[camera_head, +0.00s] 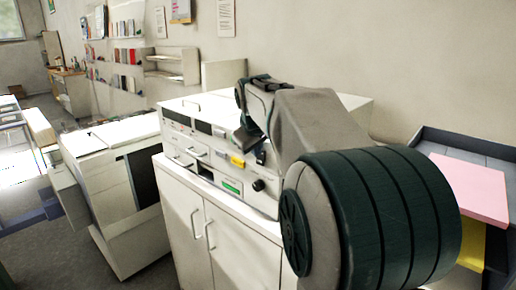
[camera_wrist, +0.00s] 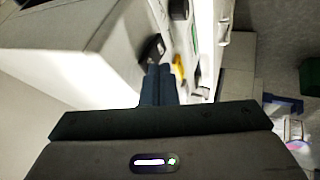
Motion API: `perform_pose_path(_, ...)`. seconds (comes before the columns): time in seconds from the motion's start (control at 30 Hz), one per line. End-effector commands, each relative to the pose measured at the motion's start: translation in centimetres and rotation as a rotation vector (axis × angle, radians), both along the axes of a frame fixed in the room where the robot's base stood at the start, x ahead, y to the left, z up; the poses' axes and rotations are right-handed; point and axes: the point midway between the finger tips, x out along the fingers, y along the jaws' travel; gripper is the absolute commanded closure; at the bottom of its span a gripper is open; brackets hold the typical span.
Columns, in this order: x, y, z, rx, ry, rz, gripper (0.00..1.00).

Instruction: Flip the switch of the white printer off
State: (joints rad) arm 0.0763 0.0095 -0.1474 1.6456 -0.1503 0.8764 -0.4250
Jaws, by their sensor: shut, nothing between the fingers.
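The white printer (camera_head: 185,103) is a wide boxy machine on a white cabinet. Its front panel has dark displays, handles, a yellow part (camera_head: 237,160), a green label (camera_head: 232,186) and a round black knob (camera_head: 258,185). My gripper (camera_head: 246,140) is shut and empty at the upper right of this front, fingers pointing down. In the wrist view, the shut fingers (camera_wrist: 160,72) reach close to a small black switch-like part (camera_wrist: 151,48) on the white body. I cannot tell whether they touch it, or which way it is set. My arm hides the printer's right part.
A white copier-like machine (camera_head: 110,135) stands left of the cabinet (camera_head: 190,215). Wall shelves (camera_head: 172,65) hang behind. A dark tray unit with pink paper (camera_head: 470,188) is at the right. Grey floor is free at the lower left.

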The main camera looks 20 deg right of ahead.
Motion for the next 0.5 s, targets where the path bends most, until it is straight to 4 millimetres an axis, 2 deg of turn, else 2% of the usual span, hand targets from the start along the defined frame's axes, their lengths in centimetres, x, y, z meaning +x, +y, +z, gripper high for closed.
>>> perform_pose_path(0.17,-0.01,-0.03,1.04,0.001,0.000,-0.001,1.00)
perform_pose_path(0.5,-0.03,-0.01,1.02,0.000,0.001,-0.001,1.00)
